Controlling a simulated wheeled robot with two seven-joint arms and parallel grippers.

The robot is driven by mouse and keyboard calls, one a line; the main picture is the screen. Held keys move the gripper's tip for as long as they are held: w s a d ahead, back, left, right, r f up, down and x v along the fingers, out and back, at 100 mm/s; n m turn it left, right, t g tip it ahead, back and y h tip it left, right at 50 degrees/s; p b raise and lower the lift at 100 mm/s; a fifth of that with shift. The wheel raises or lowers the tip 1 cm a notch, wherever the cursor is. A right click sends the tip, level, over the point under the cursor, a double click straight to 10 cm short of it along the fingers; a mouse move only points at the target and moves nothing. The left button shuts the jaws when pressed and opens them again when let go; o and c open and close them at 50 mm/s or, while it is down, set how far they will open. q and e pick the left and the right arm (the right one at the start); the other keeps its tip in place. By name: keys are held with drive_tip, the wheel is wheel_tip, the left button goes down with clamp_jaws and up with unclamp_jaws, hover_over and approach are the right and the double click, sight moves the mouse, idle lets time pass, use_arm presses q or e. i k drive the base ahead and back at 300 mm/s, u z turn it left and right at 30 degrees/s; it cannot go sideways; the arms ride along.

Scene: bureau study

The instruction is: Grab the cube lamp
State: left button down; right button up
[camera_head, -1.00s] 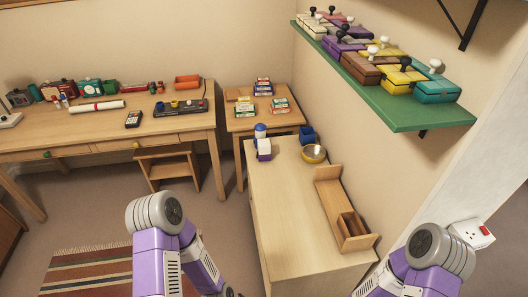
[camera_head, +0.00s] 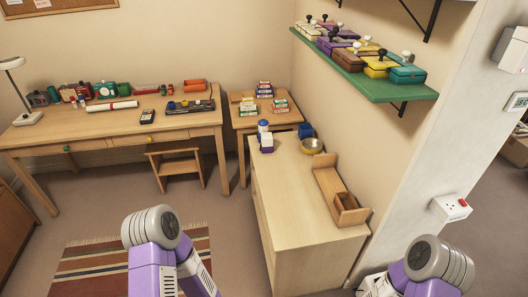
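I cannot pick out a cube lamp for certain. On the light wood cabinet (camera_head: 290,198) are a small white and purple block (camera_head: 267,144), a blue-topped white item (camera_head: 263,127) and a dark blue box (camera_head: 305,131), all too small to identify. A white desk lamp (camera_head: 12,66) with a bent neck stands at the far left of the desk. Purple and grey links of both my arms show at the bottom. Neither gripper is in view.
The long desk (camera_head: 105,133) carries several small items, with a stool (camera_head: 176,164) under it. A metal bowl (camera_head: 311,146) and a wooden holder (camera_head: 340,192) stand on the cabinet. A green shelf (camera_head: 375,82) with several coloured boxes juts from the wall. Floor left of the cabinet is open.

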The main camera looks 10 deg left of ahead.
sight(266, 140)
drive_tip(key=u, duration=0.8)
drive_tip(key=i, duration=0.7)
drive_tip(key=u, duration=1)
drive_tip(key=i, duration=1.5)
drive_tip(key=z, duration=1.3)
drive_tip(key=i, duration=0.75)
drive_tip(key=z, duration=0.6)
drive_tip(key=i, duration=0.45)
